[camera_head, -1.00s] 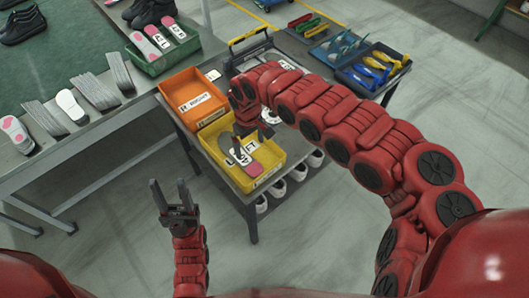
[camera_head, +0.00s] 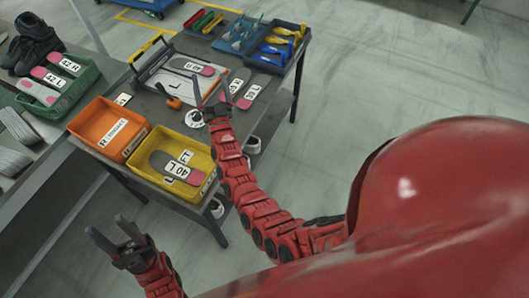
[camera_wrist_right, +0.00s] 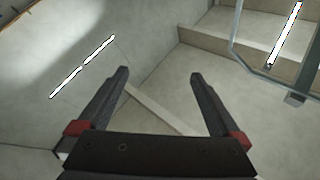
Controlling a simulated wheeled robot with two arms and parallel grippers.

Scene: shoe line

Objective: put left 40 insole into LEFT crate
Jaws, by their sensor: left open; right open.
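The grey and pink insole labelled 40 L (camera_head: 161,160) lies inside the yellow crate (camera_head: 150,139), its pink end toward the crate's lower right. The insole lies flat or nearly flat, with no gripper touching it. My right gripper (camera_head: 211,82) is open and empty, raised to the upper right of the yellow crate. In the right wrist view its two fingers (camera_wrist_right: 158,75) stand apart with nothing between them. My left gripper (camera_head: 105,224) is open and empty at the lower left, away from the crate.
The orange crate (camera_head: 91,117) stands beside the yellow one. More labelled insoles, one marked 40 R (camera_head: 207,71), lie on the table behind. A green crate (camera_head: 72,100) with 42 insoles is at left. Blue tool trays (camera_head: 262,62) stand at the back. Floor at right is clear.

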